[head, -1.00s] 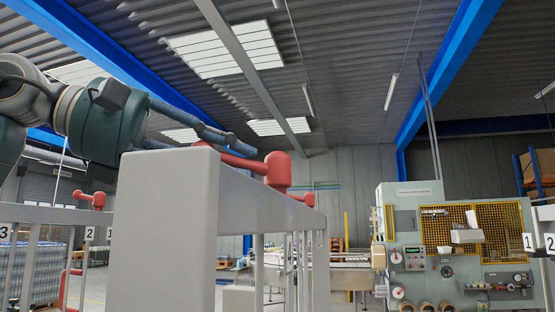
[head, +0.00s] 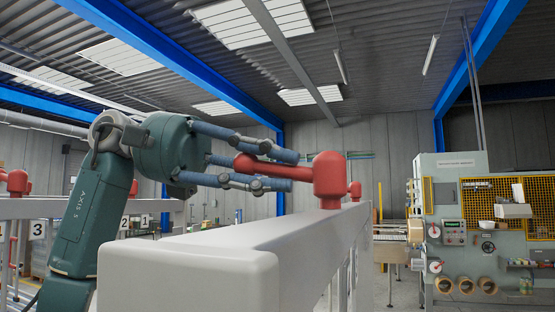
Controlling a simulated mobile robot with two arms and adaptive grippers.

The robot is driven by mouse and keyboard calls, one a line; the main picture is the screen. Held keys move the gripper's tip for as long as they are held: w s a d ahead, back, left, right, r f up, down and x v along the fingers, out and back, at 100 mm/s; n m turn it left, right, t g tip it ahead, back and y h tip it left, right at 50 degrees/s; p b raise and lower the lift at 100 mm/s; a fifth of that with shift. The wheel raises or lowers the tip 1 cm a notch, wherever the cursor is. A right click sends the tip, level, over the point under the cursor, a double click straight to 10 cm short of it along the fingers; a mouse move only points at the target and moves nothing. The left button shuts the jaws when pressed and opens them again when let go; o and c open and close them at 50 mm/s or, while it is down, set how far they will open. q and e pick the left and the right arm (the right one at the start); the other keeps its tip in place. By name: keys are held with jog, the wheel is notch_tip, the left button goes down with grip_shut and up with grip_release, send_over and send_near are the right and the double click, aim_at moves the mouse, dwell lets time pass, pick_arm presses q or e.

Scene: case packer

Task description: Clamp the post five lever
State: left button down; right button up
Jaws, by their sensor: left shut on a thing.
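A red lever (head: 328,176) stands on top of a light grey rail (head: 190,262) in the middle of the head view. Its round hub sits on the rail, and its arm points left. My left gripper (head: 278,172) comes in from the left, with its blue fingers above and below the lever's arm. It is shut on that arm, close to the hub. The fingers hide part of the arm. I see no number on this rail, so I cannot tell which post it is. My right gripper is not in view.
Another red lever (head: 355,190) shows just behind the hub, farther along the rail. Rails with number plates and red levers stand at the left, including a plate marked 3 (head: 38,230). A grey-green machine (head: 455,195) with yellow mesh stands at the right.

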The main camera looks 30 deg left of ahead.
pick_arm(q)
jog(key=shift+f, duration=0.1)
jog(key=c, duration=1.7)
grip_release()
jog(key=shift+a+r, duration=0.25)
jog(key=shift+a, duration=0.35)
jog(key=v, duration=1)
jog(key=shift+s+a, duration=0.1)
jog(key=shift+a, duration=0.3)
